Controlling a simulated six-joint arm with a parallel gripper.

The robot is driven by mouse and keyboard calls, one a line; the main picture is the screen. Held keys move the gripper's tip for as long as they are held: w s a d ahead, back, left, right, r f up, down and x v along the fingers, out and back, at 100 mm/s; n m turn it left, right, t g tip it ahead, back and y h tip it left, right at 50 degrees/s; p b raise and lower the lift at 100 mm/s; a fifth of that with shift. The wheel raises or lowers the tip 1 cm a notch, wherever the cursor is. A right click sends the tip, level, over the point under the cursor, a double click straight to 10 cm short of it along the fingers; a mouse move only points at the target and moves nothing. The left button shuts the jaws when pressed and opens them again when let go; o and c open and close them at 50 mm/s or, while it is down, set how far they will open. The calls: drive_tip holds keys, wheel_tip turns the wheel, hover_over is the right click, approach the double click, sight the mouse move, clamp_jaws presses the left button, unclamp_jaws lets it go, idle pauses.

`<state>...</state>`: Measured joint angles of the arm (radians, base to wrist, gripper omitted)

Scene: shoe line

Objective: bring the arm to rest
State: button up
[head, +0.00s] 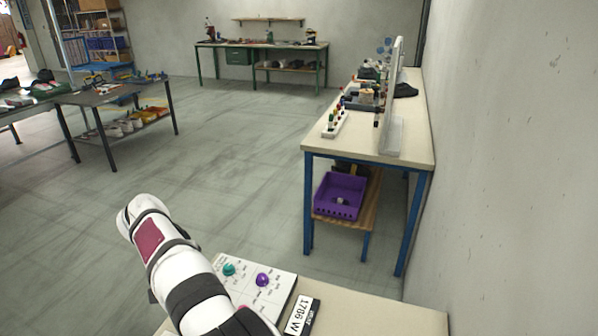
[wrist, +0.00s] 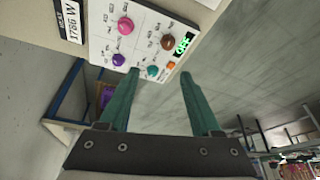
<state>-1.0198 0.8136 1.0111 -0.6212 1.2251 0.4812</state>
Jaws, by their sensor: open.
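My gripper (wrist: 160,74) is open and empty in the wrist view, its two green fingers spread apart. The fingertips show over the edge of a white control panel (wrist: 138,44), close to a teal knob (wrist: 153,71); I cannot tell whether they touch it. The panel also has pink (wrist: 125,26), purple (wrist: 118,60) and brown (wrist: 166,42) knobs, and a lit green display (wrist: 184,43). In the head view my white arm reaches up from the bottom beside the panel (head: 283,284) and hides part of it. My gripper's fingers do not show there.
The panel lies on a pale bench top (head: 365,318) beside a black-and-white label plate (head: 300,316). A blue-legged bench (head: 320,140) stands along the right wall, with a purple crate (head: 338,196) on its lower shelf. Open grey floor (head: 220,150) lies to the left and ahead.

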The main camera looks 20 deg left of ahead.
drive_tip(key=w+d+r+m+g+h, duration=0.1)
drive_tip(key=d+r+m, duration=0.15)
drive_tip(key=d, duration=0.85)
drive_tip(key=w+d+r+m+g, duration=0.1)
drive_tip(key=d+r, duration=0.3)
drive_tip(key=d, duration=0.7)
drive_tip(key=s+d+m+g, duration=0.1)
drive_tip(key=s+d, duration=0.3)
drive_tip(key=d, duration=0.2)
drive_tip(key=s+d+m, duration=0.1)
drive_tip(key=s+d, duration=0.3)
drive_tip(key=d, duration=0.3)
drive_tip(key=s+d+f+m, duration=0.2)
drive_tip(key=s+d, duration=0.2)
drive_tip(key=s, duration=0.4)
drive_tip(key=s+d+f+m+g+y, duration=0.1)
drive_tip(key=s+d, duration=0.3)
drive_tip(key=s, duration=0.4)
drive_tip(key=shift+f+m, duration=0.35)
drive_tip(key=shift+f, duration=0.2)
